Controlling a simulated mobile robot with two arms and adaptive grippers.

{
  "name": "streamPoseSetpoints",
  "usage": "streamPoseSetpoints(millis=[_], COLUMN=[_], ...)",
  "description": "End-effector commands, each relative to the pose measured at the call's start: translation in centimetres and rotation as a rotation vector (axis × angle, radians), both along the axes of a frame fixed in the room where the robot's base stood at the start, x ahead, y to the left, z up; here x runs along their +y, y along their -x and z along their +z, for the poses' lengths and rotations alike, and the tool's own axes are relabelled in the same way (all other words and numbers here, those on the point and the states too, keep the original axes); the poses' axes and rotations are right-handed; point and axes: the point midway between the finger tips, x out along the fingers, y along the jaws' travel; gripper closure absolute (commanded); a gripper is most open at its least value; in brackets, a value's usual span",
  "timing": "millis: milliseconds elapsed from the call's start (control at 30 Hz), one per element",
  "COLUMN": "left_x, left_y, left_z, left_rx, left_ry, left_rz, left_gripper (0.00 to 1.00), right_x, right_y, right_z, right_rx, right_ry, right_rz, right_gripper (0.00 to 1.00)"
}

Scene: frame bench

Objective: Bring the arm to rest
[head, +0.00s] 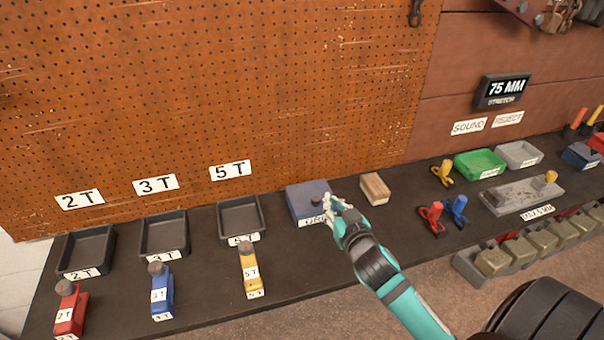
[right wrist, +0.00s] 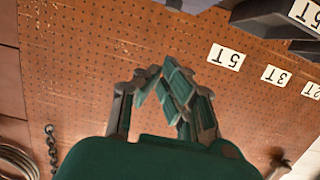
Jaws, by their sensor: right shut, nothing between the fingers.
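My right arm comes in from the lower right of the head view. Its gripper (head: 338,207) is over the front right of a blue box (head: 305,192) with a partly covered label. In the right wrist view the green fingers (right wrist: 168,88) are closed together with nothing between them. The pegboard (right wrist: 90,60) lies beyond them. Whether the gripper touches the blue box cannot be told. My left gripper is not in view.
A wooden block (head: 375,188) lies just right of the gripper. Grey trays (head: 163,258) and red, blue and yellow (head: 250,272) labelled tools stand left. Red and blue clamps (head: 458,208), a green tray (head: 480,163) and a metal plate (head: 520,196) stand right. Bare bench (head: 300,260) lies in front.

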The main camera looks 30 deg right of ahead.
Motion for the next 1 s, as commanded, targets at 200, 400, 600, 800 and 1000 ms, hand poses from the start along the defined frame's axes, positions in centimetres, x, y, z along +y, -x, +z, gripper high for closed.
streamPoseSetpoints(millis=[200,400,600,800,1000], left_x=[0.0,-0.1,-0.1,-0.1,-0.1], left_y=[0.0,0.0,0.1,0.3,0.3], left_z=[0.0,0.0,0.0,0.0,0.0], left_rx=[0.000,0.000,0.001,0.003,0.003], left_ry=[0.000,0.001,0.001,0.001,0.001], left_rz=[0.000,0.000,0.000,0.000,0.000], left_gripper=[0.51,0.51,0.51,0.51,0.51], right_x=[0.2,3.1,7.9,11.5,14.5], right_y=[0.3,4.8,12.3,18.2,23.3], right_z=[-0.2,-4.5,-8.7,-10.3,-10.5], right_rx=[0.013,0.269,0.625,0.859,1.040], right_ry=[-0.002,-0.008,-0.007,-0.007,-0.007], right_rz=[-0.002,-0.009,0.080,0.200,0.334], right_gripper=[1.00,1.00,1.00,1.00,1.00])
